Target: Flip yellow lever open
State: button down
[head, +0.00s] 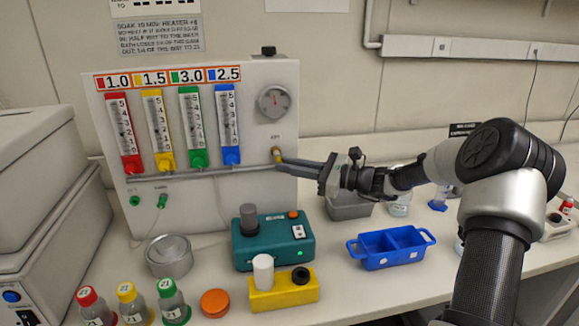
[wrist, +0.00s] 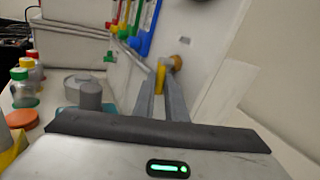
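The yellow lever (head: 277,152) is on a brass fitting at the lower right of the white gauge panel. In the wrist view the lever (wrist: 160,77) hangs down from the round brass fitting (wrist: 176,62). My gripper (head: 281,165) reaches in from the right, its fingers close to the panel. In the wrist view the gripper's two grey fingers (wrist: 160,84) stand a narrow gap apart, and the lever shows between their tips. Whether they press on it cannot be told. The lever's lower end is partly hidden by the fingers.
The white panel (head: 248,110) carries coloured flow tubes, a round gauge (head: 273,102) and a grey pipe (head: 200,172). Below stand a teal device (head: 270,252), a yellow block (head: 267,294), a blue tray (head: 388,262) and a grey bin (head: 347,208).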

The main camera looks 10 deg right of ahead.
jog(key=shift+a+f+m+t+y, duration=0.2)
jog(key=shift+a+m+t+y, duration=0.05)
jog(key=shift+m+t+y, duration=0.25)
jog(key=shift+a+f+m+t+y, duration=0.2)
jog(key=shift+m+t+y, duration=0.2)
jog(key=shift+m+y, duration=0.15)
jog(key=shift+b, duration=0.3)
jog(key=c, duration=2.1)
grip_release()
jog(key=v, duration=1.7)
jog(key=shift+s+d, duration=0.1)
jog(key=shift+d, duration=0.1)
jog(key=shift+a, duration=0.1)
